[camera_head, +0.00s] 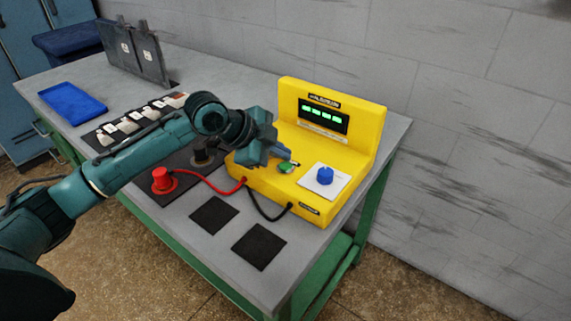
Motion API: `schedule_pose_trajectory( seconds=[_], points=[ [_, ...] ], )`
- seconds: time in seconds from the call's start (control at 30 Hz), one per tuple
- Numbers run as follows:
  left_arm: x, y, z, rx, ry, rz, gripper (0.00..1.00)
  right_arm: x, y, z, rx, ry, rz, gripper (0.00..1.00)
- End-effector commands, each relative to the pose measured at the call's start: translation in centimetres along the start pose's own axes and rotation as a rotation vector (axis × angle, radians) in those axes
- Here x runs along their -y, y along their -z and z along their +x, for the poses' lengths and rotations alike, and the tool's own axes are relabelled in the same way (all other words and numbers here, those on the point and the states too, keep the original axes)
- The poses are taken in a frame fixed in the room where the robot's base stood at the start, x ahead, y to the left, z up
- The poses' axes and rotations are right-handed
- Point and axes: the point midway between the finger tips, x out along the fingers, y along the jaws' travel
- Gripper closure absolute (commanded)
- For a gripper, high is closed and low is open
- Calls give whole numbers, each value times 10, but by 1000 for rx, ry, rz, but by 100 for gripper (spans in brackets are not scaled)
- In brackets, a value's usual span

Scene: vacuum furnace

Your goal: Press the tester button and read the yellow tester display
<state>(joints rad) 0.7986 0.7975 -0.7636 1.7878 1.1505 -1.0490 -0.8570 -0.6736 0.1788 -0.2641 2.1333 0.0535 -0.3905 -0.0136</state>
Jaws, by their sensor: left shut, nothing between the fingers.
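The yellow tester (335,158) stands at the right end of the grey table. Its dark display (323,115) is lit with green characters, too small to read with certainty. A green button (287,168) sits on the tester's lower front deck, with a blue knob (325,175) on a white plate to its right. My left gripper (290,162) is shut and empty, with its tips at the green button. I cannot tell whether they touch it. The right gripper is not in view.
Two black squares (213,215) lie in front. A blue tray (73,103), a row of small pale items (128,124) and a grey upright panel (133,52) are farther left.

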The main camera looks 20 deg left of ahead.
Motion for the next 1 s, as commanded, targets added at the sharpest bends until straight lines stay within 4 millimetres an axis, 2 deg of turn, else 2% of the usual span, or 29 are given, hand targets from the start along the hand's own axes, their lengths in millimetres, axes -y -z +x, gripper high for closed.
schedule_pose_trajectory(
  seconds=[1.0],
  points=[
    [-5, -5, 7, 0, 0, 0, 100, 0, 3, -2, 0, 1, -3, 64]
  ],
)
